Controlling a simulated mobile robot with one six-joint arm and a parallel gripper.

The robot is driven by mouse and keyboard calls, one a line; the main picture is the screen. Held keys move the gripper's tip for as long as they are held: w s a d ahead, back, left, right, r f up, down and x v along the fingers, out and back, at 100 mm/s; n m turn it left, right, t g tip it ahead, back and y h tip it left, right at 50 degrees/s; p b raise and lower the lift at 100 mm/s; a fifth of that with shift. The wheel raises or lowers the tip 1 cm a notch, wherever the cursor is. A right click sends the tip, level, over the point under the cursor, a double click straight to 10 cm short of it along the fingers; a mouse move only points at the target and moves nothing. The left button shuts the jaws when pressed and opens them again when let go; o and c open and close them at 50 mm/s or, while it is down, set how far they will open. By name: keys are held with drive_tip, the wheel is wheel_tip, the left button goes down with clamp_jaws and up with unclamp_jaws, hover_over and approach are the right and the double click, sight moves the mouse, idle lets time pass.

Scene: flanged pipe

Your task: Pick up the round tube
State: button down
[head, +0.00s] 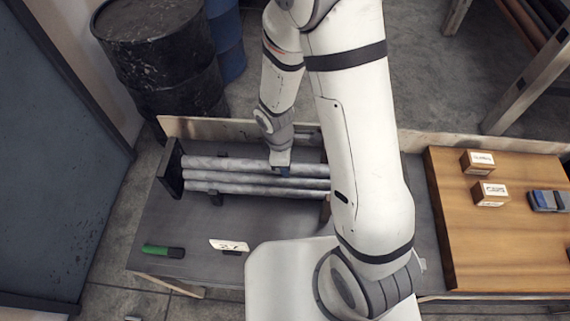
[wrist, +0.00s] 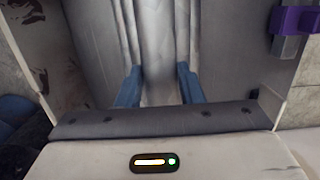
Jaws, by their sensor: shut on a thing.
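Several grey round tubes lie side by side, lengthwise across the picture, in a dark rack in the head view. The round tube (wrist: 157,45) in the middle of the wrist view runs between my two blue fingers. My gripper (wrist: 159,88) is shut on this tube; the gripper also shows in the head view (head: 281,172), pointing down at the tubes. In the head view the farthest tube (head: 225,163) lies under the gripper. My arm hides the right ends of the tubes.
A dark end plate (head: 171,170) stands at the tubes' left end. A green marker (head: 162,251) and a white number card (head: 229,245) lie on the grey bench (head: 205,225). A wooden board (head: 500,240) with small boxes is at right. Black and blue drums stand behind.

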wheel_tip(320, 180, up, 10)
drive_tip(key=shift+b, duration=0.3)
idle(0.3)
